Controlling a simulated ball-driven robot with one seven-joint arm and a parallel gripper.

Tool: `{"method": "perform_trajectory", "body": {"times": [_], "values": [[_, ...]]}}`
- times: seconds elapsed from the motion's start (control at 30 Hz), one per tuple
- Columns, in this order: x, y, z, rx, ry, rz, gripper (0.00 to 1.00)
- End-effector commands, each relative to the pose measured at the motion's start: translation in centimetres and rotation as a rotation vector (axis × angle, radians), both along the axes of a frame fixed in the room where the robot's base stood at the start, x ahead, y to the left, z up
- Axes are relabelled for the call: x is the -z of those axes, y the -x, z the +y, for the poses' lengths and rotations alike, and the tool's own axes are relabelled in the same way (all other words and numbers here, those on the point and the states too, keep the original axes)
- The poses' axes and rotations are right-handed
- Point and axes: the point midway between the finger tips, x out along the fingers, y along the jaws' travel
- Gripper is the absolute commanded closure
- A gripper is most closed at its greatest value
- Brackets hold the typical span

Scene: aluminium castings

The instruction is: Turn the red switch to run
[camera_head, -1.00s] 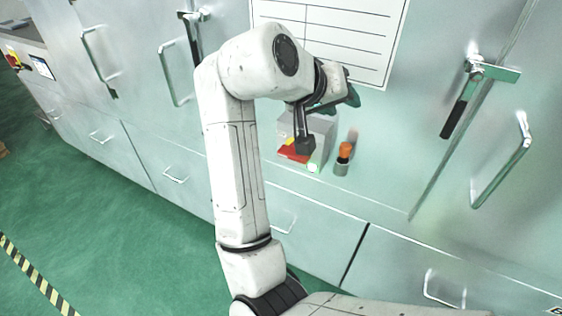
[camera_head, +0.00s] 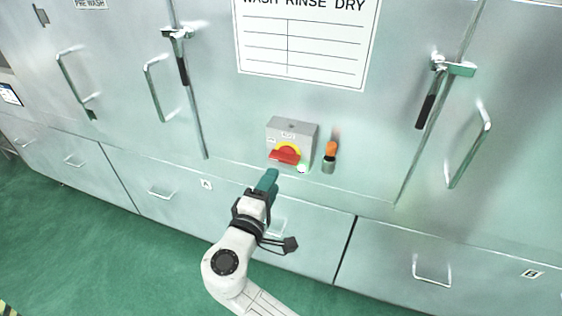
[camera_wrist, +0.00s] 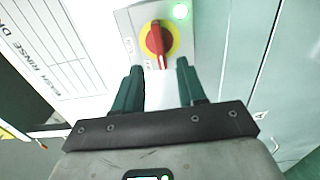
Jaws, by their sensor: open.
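The red switch (camera_head: 285,156) is a red handle on a yellow disc, on the front of a small grey box (camera_head: 305,134) on the cabinet face. In the head view its handle lies roughly crosswise. In the wrist view the red switch (camera_wrist: 155,40) sits just beyond the fingertips, roughly centred between them. A lit green lamp (camera_wrist: 180,11) is beside it. My gripper (camera_head: 270,176) is below and slightly left of the box, its green fingers pointing up at it. In the wrist view my gripper (camera_wrist: 159,66) is open and empty, apart from the switch.
An orange-topped part with a grey base (camera_head: 329,158) stands out just right of the box. Door latches (camera_head: 181,58) and bar handles (camera_head: 470,150) stick out on both sides. A white chart (camera_head: 305,45) is above. Drawers (camera_head: 300,235) lie below.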

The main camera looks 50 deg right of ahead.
Motion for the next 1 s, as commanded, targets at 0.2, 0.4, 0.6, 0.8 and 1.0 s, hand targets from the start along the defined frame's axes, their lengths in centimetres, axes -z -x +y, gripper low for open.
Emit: {"method": "perform_trajectory", "body": {"times": [0.2, 0.4, 0.6, 0.8, 1.0], "values": [[-0.3, -1.4, -4.0, 0.005, 0.0, -0.001, 0.6], [-0.2, -2.4, -6.6, 0.004, 0.0, -0.001, 0.6], [-0.1, -2.8, -7.8, 0.002, -0.002, -0.002, 0.6], [-0.1, -2.8, -7.9, 0.001, -0.002, -0.002, 0.6], [-0.1, -2.8, -7.8, 0.002, -0.001, -0.002, 0.71]]}}
